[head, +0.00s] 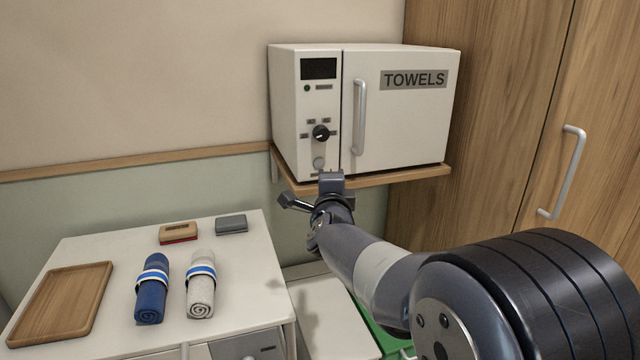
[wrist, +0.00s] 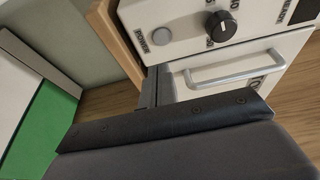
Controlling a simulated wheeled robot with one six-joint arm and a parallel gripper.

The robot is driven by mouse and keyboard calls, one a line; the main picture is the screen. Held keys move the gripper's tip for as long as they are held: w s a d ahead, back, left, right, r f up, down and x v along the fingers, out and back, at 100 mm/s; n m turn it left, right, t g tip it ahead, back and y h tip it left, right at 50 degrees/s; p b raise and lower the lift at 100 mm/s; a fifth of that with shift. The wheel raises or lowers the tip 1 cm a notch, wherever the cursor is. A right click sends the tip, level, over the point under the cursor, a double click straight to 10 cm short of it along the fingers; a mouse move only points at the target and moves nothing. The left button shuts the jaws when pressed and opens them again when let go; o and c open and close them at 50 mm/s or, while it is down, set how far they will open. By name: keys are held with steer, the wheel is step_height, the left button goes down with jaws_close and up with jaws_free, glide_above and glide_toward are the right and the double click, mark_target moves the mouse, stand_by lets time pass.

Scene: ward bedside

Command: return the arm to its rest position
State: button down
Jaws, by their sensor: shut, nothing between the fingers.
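My arm reaches in from the lower right of the head view. My gripper (head: 330,182) is at its end, shut and empty, just in front of the lower left part of the towel warmer (head: 410,115). The warmer is a white box marked TOWELS, with its door closed. In the wrist view, my gripper's dark body fills the bottom, and the warmer's control panel (wrist: 180,25) shows beyond it with a knob and a round power button. I cannot tell whether the gripper touches the warmer or its shelf.
The warmer stands on a wooden shelf (head: 390,178). At left, a white cabinet top (head: 100,243) carries a wooden tray (head: 62,300), a blue rolled towel (head: 150,300), a light rolled towel (head: 200,298) and two small blocks. A wooden wardrobe (head: 510,100) stands at right.

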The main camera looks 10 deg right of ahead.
steer(key=shift+s+a, duration=0.2)
steer(key=shift+a, duration=0.4)
steer(key=shift+s+a, duration=0.2)
steer(key=shift+a, duration=0.35)
